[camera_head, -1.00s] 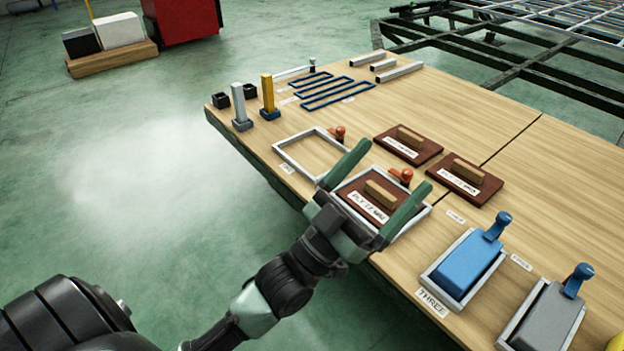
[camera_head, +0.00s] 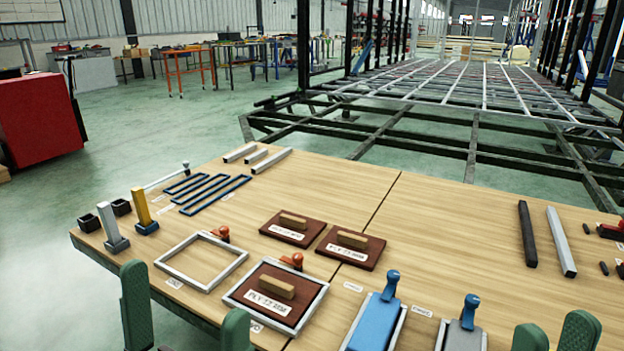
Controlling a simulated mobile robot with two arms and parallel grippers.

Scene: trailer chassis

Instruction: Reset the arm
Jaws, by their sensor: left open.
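My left gripper (camera_head: 187,318) is at the lower left, in front of the table's near edge. Its two green fingers point up, wide apart, with nothing between them. My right gripper (camera_head: 554,336) shows at the bottom right edge. Its two green finger ends stand apart with nothing seen between them. The rest of both arms is out of view. A framed brown board with a wooden handle (camera_head: 276,290) lies on the table to the right of my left gripper. An empty grey frame (camera_head: 201,262) lies behind and between that gripper and the board.
The wooden table (camera_head: 420,225) holds two more brown boards (camera_head: 292,228), a blue block tool (camera_head: 375,320), a grey one (camera_head: 462,338), blue strips (camera_head: 205,190) and bars. The trailer chassis (camera_head: 470,150) stands behind. Open floor lies left of the table.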

